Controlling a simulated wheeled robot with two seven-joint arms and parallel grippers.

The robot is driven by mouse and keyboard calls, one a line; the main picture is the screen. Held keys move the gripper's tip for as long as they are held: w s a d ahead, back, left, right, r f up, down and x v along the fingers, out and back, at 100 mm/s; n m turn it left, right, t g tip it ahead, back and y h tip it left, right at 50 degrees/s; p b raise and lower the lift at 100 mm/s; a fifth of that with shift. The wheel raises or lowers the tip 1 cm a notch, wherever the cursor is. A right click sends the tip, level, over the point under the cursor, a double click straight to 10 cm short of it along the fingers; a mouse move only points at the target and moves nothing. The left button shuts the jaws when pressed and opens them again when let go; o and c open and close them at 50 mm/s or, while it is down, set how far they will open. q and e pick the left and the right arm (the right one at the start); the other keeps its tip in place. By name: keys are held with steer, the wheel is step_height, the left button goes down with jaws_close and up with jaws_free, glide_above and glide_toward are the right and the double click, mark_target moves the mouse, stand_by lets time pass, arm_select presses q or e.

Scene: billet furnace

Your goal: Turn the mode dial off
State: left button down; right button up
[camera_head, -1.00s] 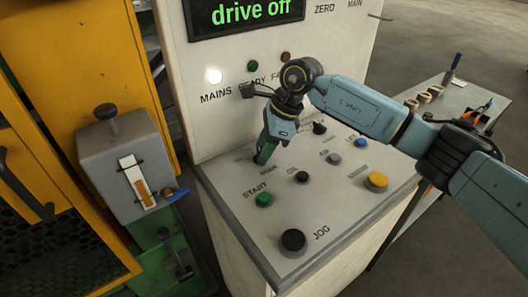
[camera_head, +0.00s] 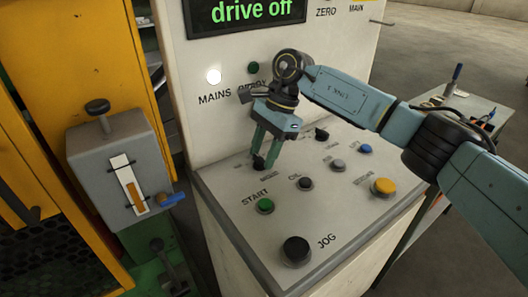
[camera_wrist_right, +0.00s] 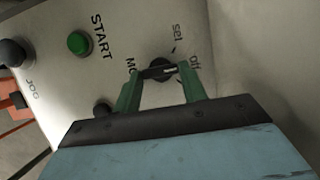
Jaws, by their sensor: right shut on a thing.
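The black mode dial (camera_head: 259,163) sits on the sloping top of the white console, behind the green START button. My right gripper (camera_head: 263,157) points down at it, with its two green fingers on either side of the knob. In the right wrist view the dial (camera_wrist_right: 158,71) shows between the fingertips of the right gripper (camera_wrist_right: 160,82), which is shut on it. The fingers partly hide the lettering beside the dial. My left gripper is out of view.
The display (camera_head: 245,12) reads "drive off" and the MAINS lamp (camera_head: 214,76) is lit white. Near the dial are the START button (camera_head: 265,206), black JOG button (camera_head: 296,250) and yellow button (camera_head: 384,187). A grey lever box (camera_head: 120,165) stands left.

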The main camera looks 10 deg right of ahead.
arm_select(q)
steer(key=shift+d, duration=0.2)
arm_select(e)
steer(key=shift+r, duration=0.1)
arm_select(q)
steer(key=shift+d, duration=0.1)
arm_select(e)
steer(key=o, duration=1)
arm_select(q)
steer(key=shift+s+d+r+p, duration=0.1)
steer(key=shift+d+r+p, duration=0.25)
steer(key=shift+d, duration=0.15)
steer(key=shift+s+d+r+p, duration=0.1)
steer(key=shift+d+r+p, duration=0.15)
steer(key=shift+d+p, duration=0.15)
arm_select(e)
steer(key=v, duration=1.3)
steer(key=shift+r, duration=0.15)
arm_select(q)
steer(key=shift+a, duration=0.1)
